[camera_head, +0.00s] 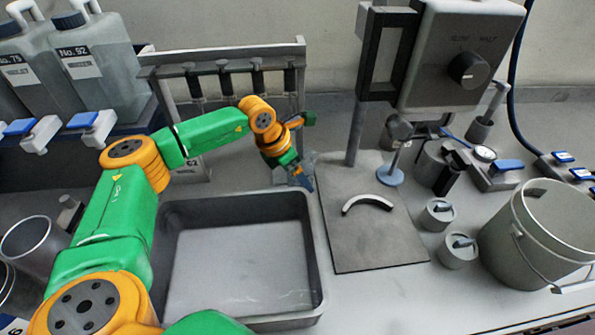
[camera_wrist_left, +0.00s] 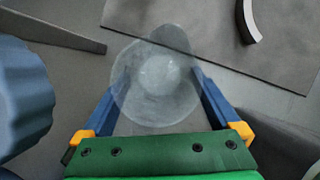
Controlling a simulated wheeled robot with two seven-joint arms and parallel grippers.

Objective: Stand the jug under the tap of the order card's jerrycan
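My left gripper (camera_head: 303,172) is beyond the tray's far right corner, near the grey mat. In the left wrist view, its blue fingers (camera_wrist_left: 160,85) stand apart on both sides of a translucent round vessel (camera_wrist_left: 158,95), which may be the jug. I cannot tell whether they press on it. In the head view the arm and fingers mostly hide that vessel. Two jerrycans stand at the upper left, one labelled No.75 (camera_head: 35,85) and one No.92 (camera_head: 105,80). Blue-handled taps (camera_head: 92,125) are in front of them. No order card is legible. My right gripper is not in view.
An empty grey tray (camera_head: 318,255) lies in front. Right of it are a mat (camera_head: 375,240) with a curved white piece, a dial machine (camera_head: 450,60), small lidded pots (camera_head: 438,215) and a bucket (camera_head: 545,240). A metal cup (camera_head: 35,245) stands at the left. A rack (camera_head: 225,60) is behind.

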